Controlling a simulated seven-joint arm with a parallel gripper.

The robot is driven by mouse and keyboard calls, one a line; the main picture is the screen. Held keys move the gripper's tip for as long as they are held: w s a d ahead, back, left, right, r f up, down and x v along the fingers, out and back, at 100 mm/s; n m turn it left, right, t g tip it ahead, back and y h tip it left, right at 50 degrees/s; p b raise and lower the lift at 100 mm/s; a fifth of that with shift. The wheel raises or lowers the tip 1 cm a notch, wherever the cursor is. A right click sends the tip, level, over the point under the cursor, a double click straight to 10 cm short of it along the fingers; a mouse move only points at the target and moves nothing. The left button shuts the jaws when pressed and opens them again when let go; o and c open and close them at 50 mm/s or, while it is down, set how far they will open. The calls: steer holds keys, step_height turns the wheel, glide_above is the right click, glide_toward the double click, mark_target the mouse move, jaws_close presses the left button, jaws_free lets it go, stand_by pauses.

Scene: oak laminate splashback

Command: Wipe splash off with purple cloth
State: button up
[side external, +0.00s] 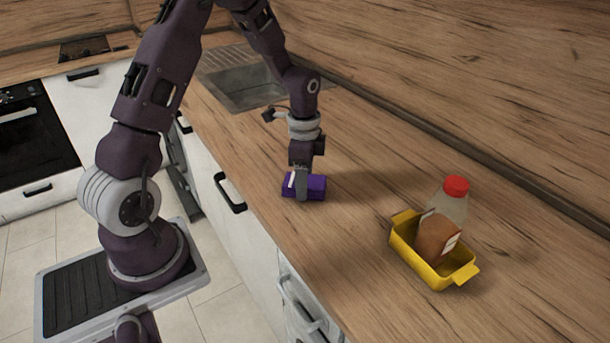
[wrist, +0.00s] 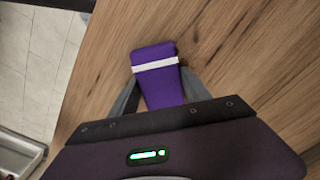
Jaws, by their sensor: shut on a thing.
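The purple cloth (side external: 316,186) is a folded block with a white band, low over or on the wooden counter near its front edge. My gripper (side external: 302,194) points down and is shut on it. In the wrist view the cloth (wrist: 158,75) sits between my two fingers (wrist: 160,95), with the white band across it. I cannot tell whether the cloth touches the counter. No splash can be made out on the counter or on the oak splashback (side external: 480,70) in these views.
A yellow tray (side external: 404,250) on the counter to the right holds a bottle with a red cap (side external: 457,184) and a brown item (side external: 436,238). A sink (side external: 245,88) lies behind my gripper. The counter (side external: 350,215) between cloth and tray is clear.

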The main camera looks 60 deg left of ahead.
steer(key=shift+w+a, duration=1.75)
steer(key=shift+a, duration=0.25)
steer(key=shift+s+d, duration=1.9)
steer(key=shift+d, duration=0.2)
steer(key=shift+w+a, duration=1.9)
steer(key=shift+a, duration=0.2)
steer(key=shift+s+d, duration=1.9)
steer(key=shift+d, duration=0.2)
steer(key=shift+w+a, duration=0.95)
steer(key=shift+a, duration=0.1)
steer(key=shift+r, duration=0.15)
steer(key=shift+r, duration=2.45)
